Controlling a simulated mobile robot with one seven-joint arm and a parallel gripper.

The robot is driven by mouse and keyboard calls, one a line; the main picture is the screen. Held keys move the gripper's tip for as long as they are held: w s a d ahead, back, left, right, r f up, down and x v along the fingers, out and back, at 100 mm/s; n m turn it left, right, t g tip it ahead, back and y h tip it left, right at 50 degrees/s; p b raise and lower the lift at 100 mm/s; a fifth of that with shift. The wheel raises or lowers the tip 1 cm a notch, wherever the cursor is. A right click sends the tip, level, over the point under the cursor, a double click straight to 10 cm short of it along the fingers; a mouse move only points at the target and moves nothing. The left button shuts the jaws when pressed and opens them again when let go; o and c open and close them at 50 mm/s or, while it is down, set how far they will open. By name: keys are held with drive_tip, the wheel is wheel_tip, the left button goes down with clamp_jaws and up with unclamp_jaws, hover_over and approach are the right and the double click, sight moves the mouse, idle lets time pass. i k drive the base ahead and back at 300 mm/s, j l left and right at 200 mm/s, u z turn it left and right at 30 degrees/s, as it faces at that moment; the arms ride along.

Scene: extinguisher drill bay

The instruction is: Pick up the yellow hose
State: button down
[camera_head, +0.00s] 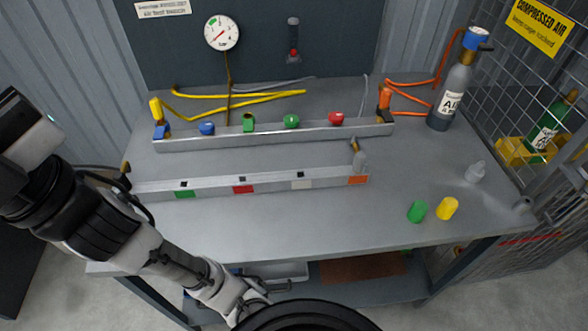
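The yellow hose (240,95) lies in bends at the back of the grey workbench (250,225), behind the metal manifold rail (275,136). One stretch runs right to about the middle of the bench back, where it seems to end. Another stretch slopes down near a yellow fitting (156,110) at the rail's left end; I cannot tell exactly how they join. My gripper (262,292) is low at the front edge of the bench, far from the hose. Its fingers are small and partly hidden by a black curved shape, so its opening is unclear.
A second rail (250,184) with coloured squares crosses the bench. Orange hoses (412,83) and an air cylinder (455,92) stand back right. Green (417,211) and yellow (447,208) caps lie front right. A gauge (222,32) hangs on the back panel. The bench's front middle is clear.

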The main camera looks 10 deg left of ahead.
sight(156, 104)
drive_tip(key=k+j, duration=0.15)
drive_tip(key=j, duration=0.2)
drive_tip(key=k+j, duration=0.15)
drive_tip(key=j, duration=0.15)
drive_tip(key=k+j, duration=0.2)
drive_tip(key=j, duration=0.15)
drive_tip(key=k+j, duration=0.15)
drive_tip(key=j, duration=0.15)
drive_tip(key=i, duration=1)
